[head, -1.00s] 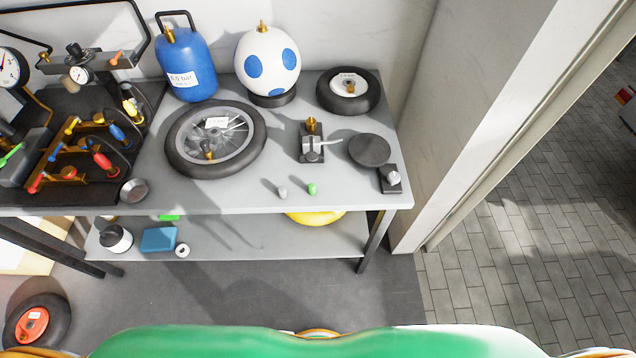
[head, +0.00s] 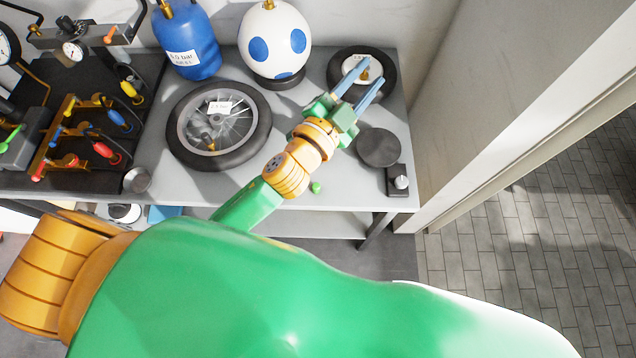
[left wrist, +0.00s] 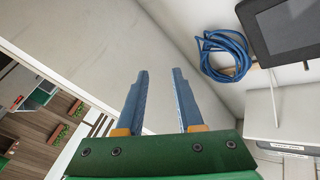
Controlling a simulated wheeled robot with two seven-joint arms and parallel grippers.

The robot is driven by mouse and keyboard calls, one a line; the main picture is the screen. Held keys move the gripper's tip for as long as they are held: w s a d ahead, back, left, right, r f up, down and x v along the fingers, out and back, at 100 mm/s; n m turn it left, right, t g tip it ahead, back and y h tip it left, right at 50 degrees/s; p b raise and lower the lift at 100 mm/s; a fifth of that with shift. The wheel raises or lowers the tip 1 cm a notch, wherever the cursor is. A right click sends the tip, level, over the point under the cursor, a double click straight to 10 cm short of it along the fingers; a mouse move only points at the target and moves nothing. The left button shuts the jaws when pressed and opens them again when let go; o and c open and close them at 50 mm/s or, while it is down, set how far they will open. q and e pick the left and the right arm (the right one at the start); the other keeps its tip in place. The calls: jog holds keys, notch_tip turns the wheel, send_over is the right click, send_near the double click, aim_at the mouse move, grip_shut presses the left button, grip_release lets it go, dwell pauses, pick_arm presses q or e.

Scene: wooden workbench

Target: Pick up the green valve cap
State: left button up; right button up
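The green valve cap (head: 316,188) stands on the grey workbench near its front edge, just right of my left wrist in the head view. My left gripper (head: 369,75) is above the bench and well beyond the cap, its blue fingers reaching over the small wheel at the back right. The fingers are apart with nothing between them, as the left wrist view (left wrist: 162,98) also shows. The cap does not show in the left wrist view. The grey cap beside it is hidden behind my left arm. My right gripper is out of view.
A large spoked wheel (head: 219,127), a blue tank (head: 187,45) and a white ball with blue spots (head: 274,44) stand on the bench. A small wheel (head: 390,75), a dark disc (head: 378,148) and a black block with a knob (head: 398,181) are at the right.

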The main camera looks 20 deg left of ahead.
pick_arm(q)
jog(key=s+d+r+m+g+h, duration=0.35)
jog(key=d+r+m+h, duration=0.35)
jog(key=d+m+h, duration=0.3)
jog(key=s+d+f+m+g+h, duration=0.25)
jog(key=s+d+m+g, duration=0.45)
jog(key=m+g, duration=0.5)
jog(key=m+g+y, duration=0.2)
jog(key=m+y, duration=0.8)
jog(key=y, duration=0.9)
send_over(316, 186)
notch_tip(316, 186, down, 27)
jog(key=shift+f+p, duration=0.2)
jog(key=shift+p, duration=0.15)
notch_tip(316, 186, down, 5)
jog(key=b, duration=0.4)
jog(key=shift+f, duration=0.15)
jog(key=shift+w+r, duration=0.1)
jog(key=shift+r, duration=0.15)
grip_shut()
